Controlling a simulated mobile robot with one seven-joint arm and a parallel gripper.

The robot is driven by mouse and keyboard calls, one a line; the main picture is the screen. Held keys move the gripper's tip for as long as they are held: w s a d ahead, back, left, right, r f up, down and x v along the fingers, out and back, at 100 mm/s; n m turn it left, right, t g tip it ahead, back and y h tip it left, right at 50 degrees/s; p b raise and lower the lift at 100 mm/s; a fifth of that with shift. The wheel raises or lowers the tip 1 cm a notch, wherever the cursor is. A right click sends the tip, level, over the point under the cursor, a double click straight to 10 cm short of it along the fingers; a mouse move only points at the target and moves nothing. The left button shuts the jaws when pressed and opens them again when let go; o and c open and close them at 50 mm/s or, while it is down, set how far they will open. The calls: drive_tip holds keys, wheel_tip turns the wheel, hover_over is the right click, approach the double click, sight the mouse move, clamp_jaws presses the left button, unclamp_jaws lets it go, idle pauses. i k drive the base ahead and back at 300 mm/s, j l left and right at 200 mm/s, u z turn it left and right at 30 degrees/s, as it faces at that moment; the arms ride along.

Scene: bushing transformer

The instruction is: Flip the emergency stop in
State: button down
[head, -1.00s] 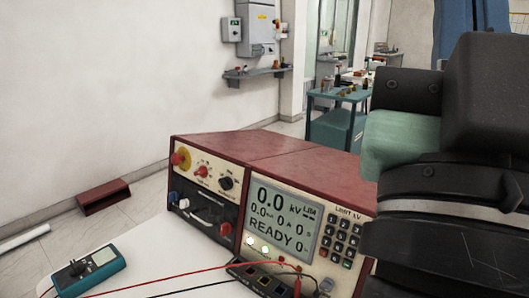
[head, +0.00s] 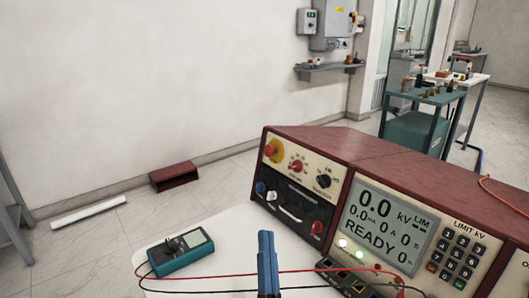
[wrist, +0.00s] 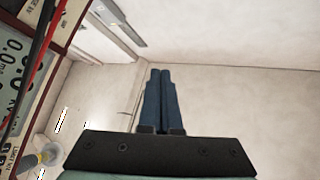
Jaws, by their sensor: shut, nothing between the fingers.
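The emergency stop (head: 271,150) is a red knob on a yellow disc, at the upper left of the red tester's front panel. It is unobstructed in the head view. I cannot tell from this distance whether it is pressed in or out. My gripper (head: 266,236) shows as blue fingers at the bottom middle of the head view, in front of the tester, apart from the stop and lower in the picture. In the wrist view the fingers (wrist: 160,72) are together, with nothing between them. The stop is not seen in the wrist view.
The red tester (head: 400,170) has a display (head: 385,222) reading READY. A teal multimeter (head: 181,251) lies on the white table (head: 225,228). Red and black leads cross the table by my fingers. A red box (head: 174,176) lies on the floor. A teal cart (head: 420,128) stands behind.

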sight(269, 150)
drive_tip(key=i+l+u, duration=0.15)
drive_tip(key=i+u, duration=0.15)
drive_tip(key=i, duration=0.2)
drive_tip(key=i+l+u, duration=0.35)
drive_tip(key=i, duration=0.15)
drive_tip(key=j, duration=0.1)
